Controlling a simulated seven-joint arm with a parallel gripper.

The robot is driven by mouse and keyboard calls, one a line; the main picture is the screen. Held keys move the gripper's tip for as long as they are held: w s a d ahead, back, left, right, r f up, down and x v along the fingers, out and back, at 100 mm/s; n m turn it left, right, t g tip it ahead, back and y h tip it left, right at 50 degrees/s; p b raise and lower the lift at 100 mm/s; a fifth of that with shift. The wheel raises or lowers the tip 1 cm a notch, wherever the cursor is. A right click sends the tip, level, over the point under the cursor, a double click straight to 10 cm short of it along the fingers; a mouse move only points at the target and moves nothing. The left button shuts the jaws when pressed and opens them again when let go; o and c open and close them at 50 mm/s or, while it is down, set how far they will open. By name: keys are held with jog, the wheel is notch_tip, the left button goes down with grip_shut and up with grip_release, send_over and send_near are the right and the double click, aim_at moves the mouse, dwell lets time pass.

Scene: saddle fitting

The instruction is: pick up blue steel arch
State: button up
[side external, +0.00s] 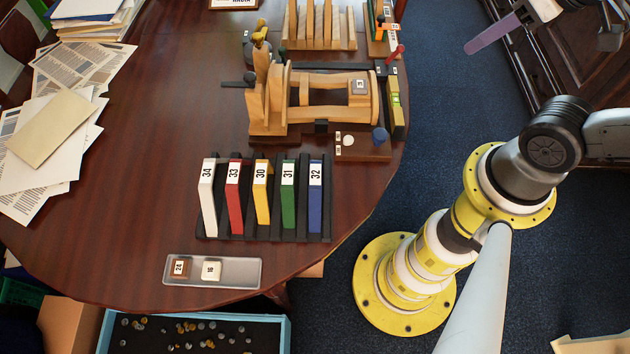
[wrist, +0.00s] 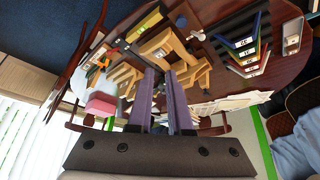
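The blue steel arch (side external: 315,196) is a thin blue plate labelled 32. It stands in the right-end slot of the black rack (side external: 214,238) on the table. In the wrist view the blue arch (wrist: 241,40) shows small, at the upper end of the row of coloured plates. My gripper (wrist: 160,73) has two long purple fingers with a gap between them and nothing held. In the side view a purple finger (side external: 495,35) shows at the upper right, beyond the table's right edge and far from the arch.
White, red, yellow and green (side external: 288,193) plates stand left of the blue one. A wooden saddle stand (side external: 270,112) is behind the rack. A grey tray (side external: 240,272) with two small blocks lies in front. Papers (side external: 45,150) cover the left. Bare table lies between papers and rack.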

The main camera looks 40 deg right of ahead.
jog(key=o, duration=0.4)
jog(key=shift+c, duration=0.2)
